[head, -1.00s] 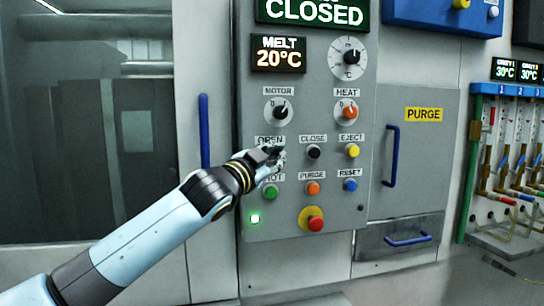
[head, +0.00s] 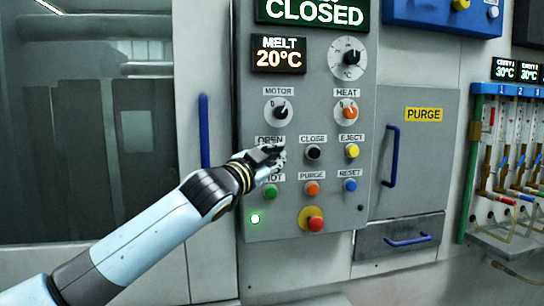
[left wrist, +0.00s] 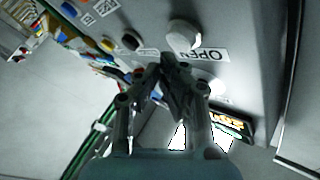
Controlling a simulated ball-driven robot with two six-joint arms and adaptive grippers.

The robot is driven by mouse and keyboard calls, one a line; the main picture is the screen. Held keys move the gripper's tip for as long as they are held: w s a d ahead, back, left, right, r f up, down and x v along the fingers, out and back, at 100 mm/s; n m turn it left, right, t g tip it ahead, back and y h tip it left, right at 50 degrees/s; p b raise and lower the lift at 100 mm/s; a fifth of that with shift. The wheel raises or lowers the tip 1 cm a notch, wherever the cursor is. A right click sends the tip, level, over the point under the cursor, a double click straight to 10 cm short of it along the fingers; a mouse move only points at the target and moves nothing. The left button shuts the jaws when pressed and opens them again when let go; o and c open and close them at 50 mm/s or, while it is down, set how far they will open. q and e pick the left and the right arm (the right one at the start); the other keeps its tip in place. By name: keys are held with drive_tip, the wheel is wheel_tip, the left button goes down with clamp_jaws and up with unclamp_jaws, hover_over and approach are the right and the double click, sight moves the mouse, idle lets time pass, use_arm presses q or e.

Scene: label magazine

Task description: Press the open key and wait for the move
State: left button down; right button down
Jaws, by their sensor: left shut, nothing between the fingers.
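The open key (left wrist: 183,36) is a pale round button on the grey control panel (head: 330,215). It shows in the left wrist view beside its upside-down OPEN label (left wrist: 205,54). In the head view my left gripper (head: 277,153) hides the key, and the label (head: 270,140) shows just above the fingers. The gripper is shut and empty. In the left wrist view its fingertips (left wrist: 168,62) appear close to the label and key; I cannot tell whether they touch the panel. The display (head: 313,13) at the top reads CLOSED. My right gripper is not in view.
The dark close key (head: 313,152) and yellow eject key (head: 352,151) sit to the right. Below are green (head: 271,191), orange (head: 312,188) and blue (head: 351,186) keys and a red stop button (head: 316,224). A blue handle (head: 204,132) stands left of the panel.

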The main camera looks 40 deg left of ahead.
use_arm(q)
drive_tip(key=shift+w+a, duration=0.25)
drive_tip(key=shift+a, duration=0.05)
